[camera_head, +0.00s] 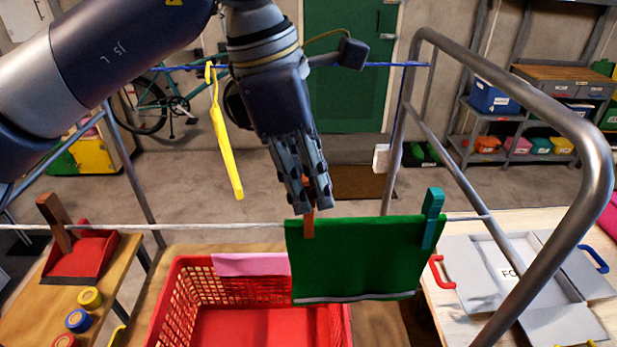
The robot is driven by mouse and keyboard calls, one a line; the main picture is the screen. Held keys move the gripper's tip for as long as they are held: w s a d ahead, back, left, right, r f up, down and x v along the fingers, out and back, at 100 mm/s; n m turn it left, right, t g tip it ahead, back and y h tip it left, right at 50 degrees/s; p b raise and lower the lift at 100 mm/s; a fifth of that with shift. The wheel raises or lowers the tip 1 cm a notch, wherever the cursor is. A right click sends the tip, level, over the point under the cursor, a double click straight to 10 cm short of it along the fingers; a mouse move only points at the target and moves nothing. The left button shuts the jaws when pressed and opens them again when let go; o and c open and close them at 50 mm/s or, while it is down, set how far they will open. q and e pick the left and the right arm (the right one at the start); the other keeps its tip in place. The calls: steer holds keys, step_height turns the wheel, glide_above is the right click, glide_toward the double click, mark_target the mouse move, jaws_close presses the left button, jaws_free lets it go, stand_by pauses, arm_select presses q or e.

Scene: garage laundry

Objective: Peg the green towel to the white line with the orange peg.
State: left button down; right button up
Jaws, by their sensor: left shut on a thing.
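The green towel (362,262) hangs over the white line (150,226) in the middle, above the front of the red basket. A teal peg (432,218) sits at its upper right corner. The orange peg (308,226) is at its upper left corner, its lower end in front of the cloth. My left gripper (313,207) comes down from above, shut on the orange peg, with its fingers hiding the peg's upper part. I cannot tell whether the peg grips both towel and line. My right gripper is not in view.
A red basket (180,305) with pink cloth (250,264) stands below. A yellow item (224,140) hangs from the blue line (385,65) behind. A grey metal frame (590,170) rises at right. A red dustpan (85,257) and a grey open case (470,262) lie at the sides.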

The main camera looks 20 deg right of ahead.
arm_select(q)
steer(key=shift+f+b, duration=0.95)
steer(key=shift+f, duration=0.45)
steer(key=c, duration=1.4)
jaws_free()
steer(key=shift+c, duration=0.2)
steer(key=shift+r, duration=0.1)
